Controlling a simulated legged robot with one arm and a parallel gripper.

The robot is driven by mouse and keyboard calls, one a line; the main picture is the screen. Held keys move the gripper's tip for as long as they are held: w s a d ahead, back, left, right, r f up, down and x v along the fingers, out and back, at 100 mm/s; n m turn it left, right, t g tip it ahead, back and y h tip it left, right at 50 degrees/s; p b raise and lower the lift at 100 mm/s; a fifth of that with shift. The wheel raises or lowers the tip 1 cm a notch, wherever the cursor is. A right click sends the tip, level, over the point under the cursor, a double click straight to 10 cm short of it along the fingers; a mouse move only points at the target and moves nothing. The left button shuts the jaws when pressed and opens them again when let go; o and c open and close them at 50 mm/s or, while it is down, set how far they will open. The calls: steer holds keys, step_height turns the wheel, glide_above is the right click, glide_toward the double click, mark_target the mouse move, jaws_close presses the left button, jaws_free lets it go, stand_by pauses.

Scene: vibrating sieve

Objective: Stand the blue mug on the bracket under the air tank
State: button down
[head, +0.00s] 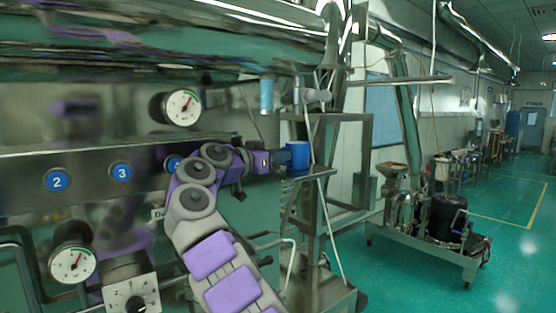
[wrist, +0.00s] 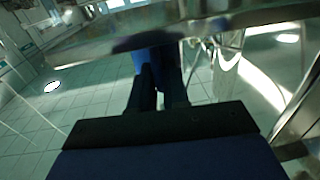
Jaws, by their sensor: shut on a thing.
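The blue mug (head: 299,154) is at the end of my gripper (head: 283,157) in the head view, near the middle of the picture. My gripper is shut on it. In the wrist view the mug (wrist: 140,62) is mostly hidden behind the dark fingers (wrist: 160,88). The long metal tank (head: 200,62) runs across the top of the head view, above the mug; it seems to be the air tank. A metal ledge (head: 318,174), perhaps the bracket, is just below and right of the mug. I cannot tell whether the mug touches it.
A metal frame with upright posts (head: 357,150) stands right behind the mug. Gauges (head: 182,107) and a panel with numbered blue labels (head: 121,172) are at the left. A wheeled machine (head: 430,245) stands on the open green floor at the right.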

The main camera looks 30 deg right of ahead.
steer(key=shift+s+d, duration=0.1)
steer(key=shift+d, duration=0.15)
steer(key=c, duration=1.1)
jaws_free()
steer(key=shift+a, duration=0.1)
steer(key=shift+r, duration=0.1)
steer(key=s+a+b, duration=0.1)
steer(key=s+a, duration=0.1)
steer(key=a, duration=1)
